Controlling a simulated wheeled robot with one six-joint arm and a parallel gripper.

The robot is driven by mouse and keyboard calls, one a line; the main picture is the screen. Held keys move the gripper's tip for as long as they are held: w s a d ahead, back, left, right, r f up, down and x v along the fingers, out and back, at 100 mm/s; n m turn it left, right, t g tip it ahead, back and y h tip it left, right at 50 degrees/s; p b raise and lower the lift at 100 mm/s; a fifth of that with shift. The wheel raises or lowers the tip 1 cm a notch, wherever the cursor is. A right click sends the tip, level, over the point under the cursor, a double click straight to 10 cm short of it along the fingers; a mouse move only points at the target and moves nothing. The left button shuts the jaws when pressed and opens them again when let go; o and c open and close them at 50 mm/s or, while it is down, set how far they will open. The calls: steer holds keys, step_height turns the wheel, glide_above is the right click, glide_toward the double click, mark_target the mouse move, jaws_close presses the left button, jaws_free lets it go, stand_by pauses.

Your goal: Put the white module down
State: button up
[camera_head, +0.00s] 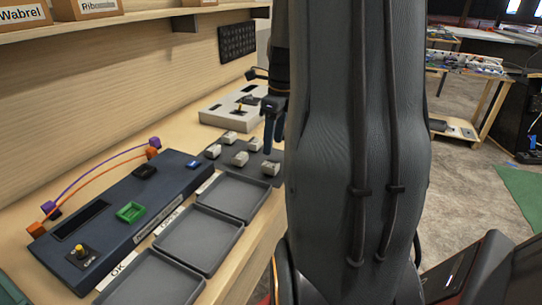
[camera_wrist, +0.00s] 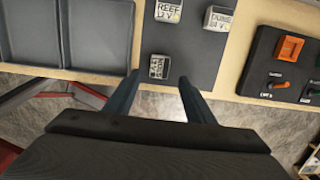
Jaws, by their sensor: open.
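Several small whitish modules with labels sit on a dark grey mat (camera_head: 263,156); which of them is the task's white module I cannot tell for sure. In the wrist view one white module (camera_wrist: 159,67) stands on the mat near its edge, just ahead of and between my fingertips. My gripper (camera_wrist: 160,76) is open, with a finger on each side and clear space to the module. Two more modules, one marked REEF (camera_wrist: 168,12) and one marked DUNE (camera_wrist: 217,18), stand farther in on the mat. In the head view my gripper (camera_head: 272,148) points down over the mat, partly hidden by my arm.
A dark blue console (camera_head: 120,245) with a green frame (camera_head: 131,212) and yellow-tipped lever lies front left. Grey trays (camera_head: 200,240) line its right side. A pale console (camera_head: 225,112) stands behind the mat. The bench edge is close beside the mat, with floor beyond.

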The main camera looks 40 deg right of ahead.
steer(key=s+a+f+n, duration=0.1)
steer(key=a+n, duration=0.6)
steer(key=s+a+f+n, duration=0.1)
steer(key=a+n, duration=0.6)
steer(key=s+a+f+n, duration=0.1)
steer(key=a+n, duration=0.7)
steer(key=shift+f+h+b, duration=0.3)
steer(key=s+a+n, duration=0.1)
steer(key=a+n, duration=0.1)
steer(key=n, duration=0.1)
steer(key=s+a+f+n, duration=0.1)
steer(key=a+n, duration=0.1)
steer(key=n, duration=0.1)
steer(key=s+a+f+n, duration=0.1)
steer(key=s+a+n, duration=0.1)
steer(key=shift+a+f+n, duration=0.2)
steer(key=shift+a+n, duration=0.05)
steer(key=shift+n, duration=0.15)
steer(key=shift+s+a+f+n, duration=0.15)
steer(key=shift+s+a+n, duration=0.05)
steer(key=shift+n, duration=0.2)
